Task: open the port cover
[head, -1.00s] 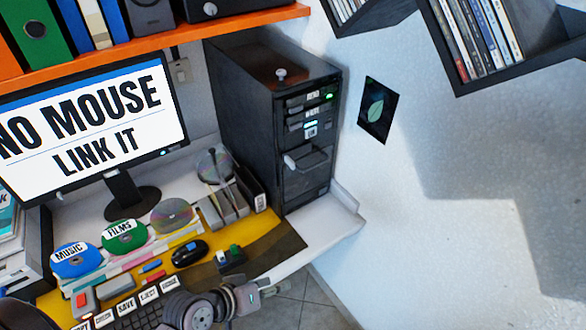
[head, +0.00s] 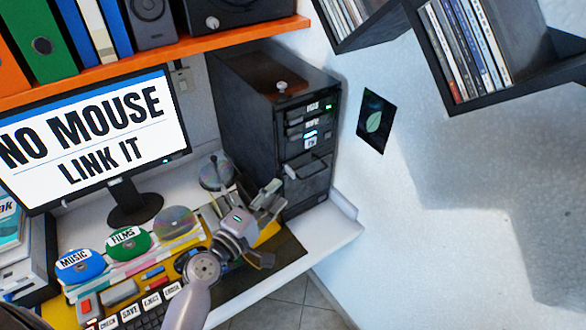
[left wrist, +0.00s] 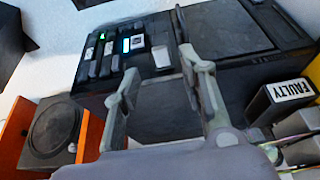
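The black computer tower (head: 240,110) stands at the back right of the desk. A dark flap with a light grey tab, which looks like the port cover (head: 307,166), is on its front below the lit drive slots; I cannot tell whether it is ajar. My left gripper (head: 276,228) is open and empty, in front of the tower's lower front, with its fingers spread. In the left wrist view the tower front lies beyond the open fingers (left wrist: 158,60), and the light tab (left wrist: 161,57) shows between them, apart from both. My right gripper is out of view.
A block marked FAULTY (left wrist: 285,92) is at the right in the left wrist view. Labelled discs (head: 128,243) and a keyboard (head: 150,305) lie on the desk left of my arm. An orange shelf (head: 190,48) hangs above.

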